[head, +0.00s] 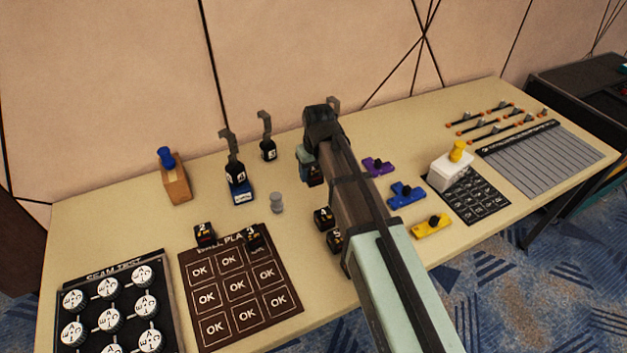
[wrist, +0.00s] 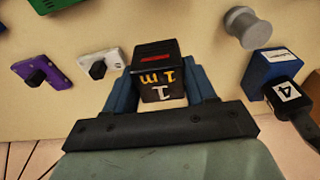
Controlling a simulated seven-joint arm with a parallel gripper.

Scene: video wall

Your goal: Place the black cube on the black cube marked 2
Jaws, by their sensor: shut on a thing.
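My gripper (wrist: 160,80) is shut on a black cube (wrist: 155,58) with yellow and white "1" markings, its blue fingers on either side. In the head view the held cube (head: 314,177) shows partly below my gripper (head: 308,165), near the middle of the table. I cannot tell whether it touches the tabletop. The black cube marked 2 (head: 204,233) sits at the top left edge of the dark OK panel (head: 188,283), to the left of and nearer than my gripper. It is not visible in the wrist view.
Two more black cubes (head: 324,217) stand beside my arm. A grey knob (head: 277,203) stands between gripper and panel. Weights with hooks (head: 235,172) stand behind. Purple (head: 378,167) and blue (head: 406,195) pieces lie right.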

